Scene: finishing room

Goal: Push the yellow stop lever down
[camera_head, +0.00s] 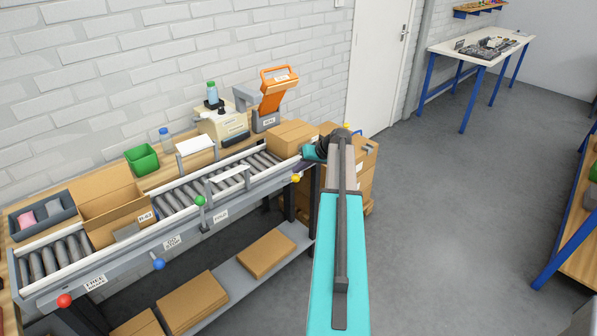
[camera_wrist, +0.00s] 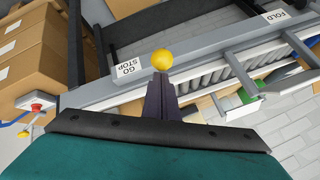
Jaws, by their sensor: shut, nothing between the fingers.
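The yellow stop lever shows as a yellow ball knob (camera_head: 295,178) on the front rail at the right end of the roller conveyor. In the wrist view the yellow ball (camera_wrist: 162,60) lies straight beyond my fingertips, beside a GO / STOP label (camera_wrist: 129,68). My gripper (camera_wrist: 161,79) is shut and empty, its two dark fingers together, close to the ball. I cannot tell whether they touch it. The lever's stem is mostly hidden by the ball and fingers. In the head view my gripper is small and partly covered by my arm, just above the ball.
Green (camera_head: 200,201), blue (camera_head: 159,264) and red (camera_head: 64,300) knobs stand along the same rail. A carton (camera_head: 292,138) sits at the conveyor's right end, with stacked cartons (camera_head: 364,160) beyond. A red button (camera_wrist: 37,108) is at the left in the wrist view. Open floor lies right.

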